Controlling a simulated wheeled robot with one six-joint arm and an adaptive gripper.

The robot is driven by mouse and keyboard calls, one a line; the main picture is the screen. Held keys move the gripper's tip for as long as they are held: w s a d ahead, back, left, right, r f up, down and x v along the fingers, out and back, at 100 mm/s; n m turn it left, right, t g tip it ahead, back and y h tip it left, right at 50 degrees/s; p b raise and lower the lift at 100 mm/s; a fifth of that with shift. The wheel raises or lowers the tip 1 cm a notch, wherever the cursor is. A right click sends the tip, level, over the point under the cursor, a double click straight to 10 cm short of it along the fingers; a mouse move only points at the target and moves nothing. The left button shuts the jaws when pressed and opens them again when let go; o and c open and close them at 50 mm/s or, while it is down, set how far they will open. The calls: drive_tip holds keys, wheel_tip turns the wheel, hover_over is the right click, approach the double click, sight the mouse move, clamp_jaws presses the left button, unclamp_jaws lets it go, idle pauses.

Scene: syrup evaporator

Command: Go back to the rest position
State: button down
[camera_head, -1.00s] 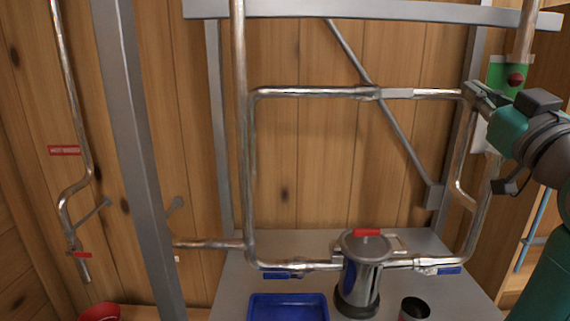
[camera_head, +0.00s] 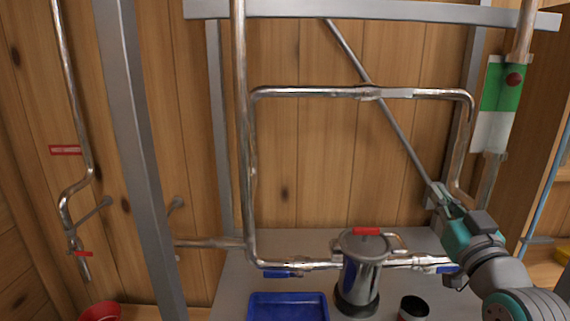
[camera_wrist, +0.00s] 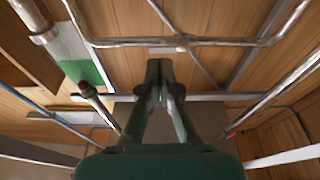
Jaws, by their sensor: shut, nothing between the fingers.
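My gripper (camera_head: 437,192) is on the right side of the head view, in front of the lower right part of the pipe loop. Its fingers point up and to the left. In the wrist view the two fingers of my gripper (camera_wrist: 159,72) are together with nothing between them. It is clear of the metal pot (camera_head: 362,275) with the red-handled lid, which stands on the grey table below and to the left.
A blue tray (camera_head: 288,307) and a dark cup (camera_head: 413,307) are on the grey table (camera_head: 235,285). Pipes with blue-handled valves (camera_head: 284,274) run behind the pot. A green and white panel (camera_head: 494,105) hangs at the upper right. A grey post (camera_head: 137,150) stands at left.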

drive_tip(key=s+a+f+m+g, duration=0.15)
drive_tip(key=s+f, duration=0.35)
drive_tip(key=f, duration=0.5)
drive_tip(key=s+a+f+h, duration=0.15)
drive_tip(key=s+f, duration=0.35)
drive_tip(key=f, duration=0.6)
drive_tip(key=s+a+f+m+g, duration=0.1)
drive_tip(key=s+a+f, duration=0.3)
drive_tip(key=f, duration=0.6)
drive_tip(key=s+a+f+g, duration=0.1)
drive_tip(key=s+f, duration=0.1)
drive_tip(key=s, duration=0.8)
drive_tip(key=s+a+f+n+g+y, duration=0.1)
drive_tip(key=s+f, duration=0.2)
drive_tip(key=s, duration=0.8)
drive_tip(key=s+a+f+n+g, duration=0.1)
drive_tip(key=s+f, duration=0.2)
drive_tip(key=s, duration=0.8)
drive_tip(key=shift+s+f, duration=0.2)
drive_tip(key=shift+f, duration=0.05)
drive_tip(key=shift+y, duration=0.25)
